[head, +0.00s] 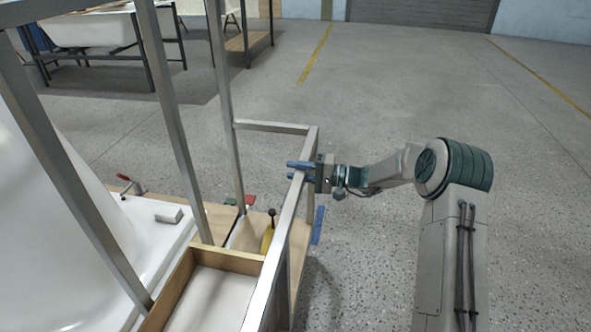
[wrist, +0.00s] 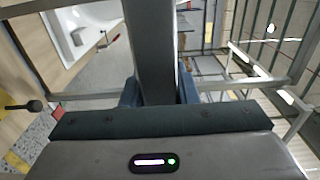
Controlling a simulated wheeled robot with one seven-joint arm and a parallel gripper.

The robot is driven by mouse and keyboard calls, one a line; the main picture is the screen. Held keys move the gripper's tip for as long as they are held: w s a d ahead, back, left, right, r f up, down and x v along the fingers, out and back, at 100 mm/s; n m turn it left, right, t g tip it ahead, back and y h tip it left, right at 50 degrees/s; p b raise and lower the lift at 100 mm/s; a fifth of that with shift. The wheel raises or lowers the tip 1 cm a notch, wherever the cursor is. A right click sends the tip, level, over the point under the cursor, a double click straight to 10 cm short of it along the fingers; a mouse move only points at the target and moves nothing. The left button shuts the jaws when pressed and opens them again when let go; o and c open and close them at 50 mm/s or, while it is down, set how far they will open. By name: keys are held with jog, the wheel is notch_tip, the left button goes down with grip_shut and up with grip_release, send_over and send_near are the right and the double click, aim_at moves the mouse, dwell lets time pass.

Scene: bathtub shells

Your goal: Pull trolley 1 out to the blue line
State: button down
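The trolley's grey metal frame (head: 286,222) stands at the left and centre of the head view, with a rail at its near right end. I see no number on it. My gripper (head: 300,171) reaches in from the right, its blue fingers on either side of this rail. In the wrist view the rail (wrist: 152,45) runs between the fingers (wrist: 158,92) and fills the gap, so the gripper looks shut on it. A short blue line (head: 318,225) lies on the floor just right of the frame, partly hidden by it.
A white tub shell (head: 60,215) stands inside the frame, beside a wooden box (head: 180,275) and a red-handled clamp (head: 130,186). Another tub on a stand (head: 95,28) is at the back left. The speckled floor behind and right is open, with yellow lines (head: 315,55).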

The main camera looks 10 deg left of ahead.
jog(key=shift+d, duration=0.2)
jog(key=shift+a, duration=0.5)
jog(key=c, duration=1.1)
grip_release()
jog(key=shift+d, duration=0.75)
jog(key=d+p, duration=0.1)
jog(key=d, duration=0.7)
jog(key=s+d+p, duration=0.1)
jog(key=d, duration=0.4)
jog(key=shift+p, duration=0.35)
jog(key=shift+a, duration=0.1)
